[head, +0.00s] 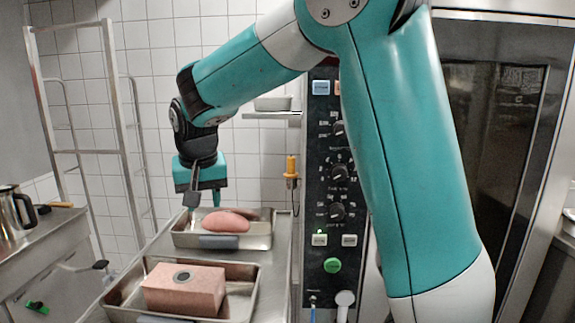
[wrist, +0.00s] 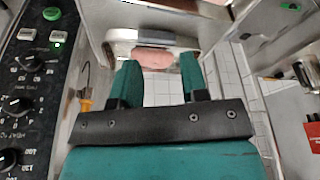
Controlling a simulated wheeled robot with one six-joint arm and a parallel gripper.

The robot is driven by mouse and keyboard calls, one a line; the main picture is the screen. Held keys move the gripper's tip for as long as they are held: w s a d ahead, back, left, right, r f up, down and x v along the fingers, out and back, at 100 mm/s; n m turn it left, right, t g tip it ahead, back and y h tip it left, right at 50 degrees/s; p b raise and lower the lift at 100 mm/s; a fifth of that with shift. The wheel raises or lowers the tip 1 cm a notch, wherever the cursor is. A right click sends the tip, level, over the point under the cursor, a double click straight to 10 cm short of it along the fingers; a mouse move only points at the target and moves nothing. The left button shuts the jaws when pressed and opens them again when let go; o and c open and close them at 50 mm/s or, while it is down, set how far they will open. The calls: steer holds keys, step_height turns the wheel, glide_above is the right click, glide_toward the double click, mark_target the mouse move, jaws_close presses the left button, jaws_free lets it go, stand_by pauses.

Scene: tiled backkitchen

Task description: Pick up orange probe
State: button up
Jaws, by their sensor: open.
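The orange probe (head: 291,168) sits upright in a holder beside the oven's control panel, with a dark cable hanging below it. In the wrist view the orange probe (wrist: 85,105) shows at the left, outside the jaws and partly cut off by my gripper body. My gripper (head: 205,196) is open and points down, to the left of the probe in the head view and close above the rear tray. In the wrist view my gripper (wrist: 159,68) has its two green fingers apart, with nothing held between them.
A rear steel tray (head: 180,240) holds a pink piece of meat (head: 226,222). A front tray (head: 118,298) holds a pink block (head: 184,288). The oven control panel (head: 334,190) with knobs stands right of the probe. A metal rack (head: 112,100) and kettle (head: 15,210) are at left.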

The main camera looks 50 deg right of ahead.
steer(key=w+d+r+m+h, duration=0.1)
steer(key=w+d+m+h, duration=0.1)
steer(key=w+d+m, duration=0.35)
steer(key=m+g+h+p, duration=0.3)
steer(key=m+p, duration=0.4)
steer(key=m, duration=0.3)
glide_toward(288, 162)
steer(key=x, duration=0.5)
steer(key=shift+s+f, duration=0.1)
steer(key=shift+f, duration=0.25)
steer(key=shift+d+f, duration=0.2)
steer(key=shift+d, duration=0.2)
steer(key=shift+p+x, duration=0.6)
steer(key=shift+x, duration=1.8)
steer(key=c, duration=0.7)
